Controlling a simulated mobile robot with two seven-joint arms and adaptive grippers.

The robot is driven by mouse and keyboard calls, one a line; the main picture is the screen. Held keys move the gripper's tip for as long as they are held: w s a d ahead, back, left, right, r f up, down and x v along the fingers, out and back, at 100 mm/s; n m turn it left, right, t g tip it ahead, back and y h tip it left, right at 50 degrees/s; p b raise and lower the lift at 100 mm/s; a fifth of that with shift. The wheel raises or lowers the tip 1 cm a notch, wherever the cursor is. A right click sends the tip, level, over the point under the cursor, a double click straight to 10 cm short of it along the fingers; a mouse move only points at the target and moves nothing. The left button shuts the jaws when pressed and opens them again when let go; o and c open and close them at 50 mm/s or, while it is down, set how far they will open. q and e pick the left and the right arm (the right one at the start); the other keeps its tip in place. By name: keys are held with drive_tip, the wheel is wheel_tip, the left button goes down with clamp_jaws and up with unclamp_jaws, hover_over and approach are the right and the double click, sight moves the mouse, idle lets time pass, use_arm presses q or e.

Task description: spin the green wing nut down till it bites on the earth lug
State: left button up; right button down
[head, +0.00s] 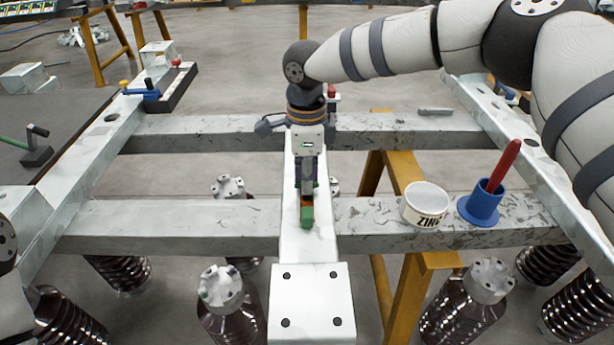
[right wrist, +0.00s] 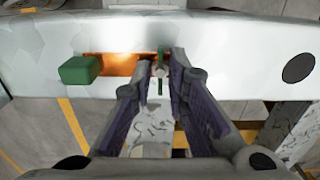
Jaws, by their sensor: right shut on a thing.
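My right gripper (head: 307,187) reaches down onto the white middle beam (head: 306,255) and is shut on the green wing nut. In the right wrist view its two fingertips (right wrist: 162,66) stand on either side of the wing nut (right wrist: 160,84), whose thin green wings lie around a grey stud end. The copper earth lug (right wrist: 112,64) lies flat on the beam with a green sleeve (right wrist: 79,70) at its left end. In the head view the lug (head: 306,205) shows just in front of the fingers. Any gap between nut and lug is hidden. My left gripper is out of view.
A white ZINC pot (head: 425,205) and a blue cup (head: 482,206) holding a red-handled tool (head: 503,166) stand on the near cross-beam, right of the gripper. A small grey bar (head: 435,111) lies on the far cross-beam. The middle beam's near end is clear.

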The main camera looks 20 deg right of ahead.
drive_tip(key=shift+r, duration=0.1)
idle(0.3)
drive_tip(key=c, duration=1.5)
unclamp_jaws()
drive_tip(key=shift+c, duration=0.2)
wheel_tip(320, 180, up, 12)
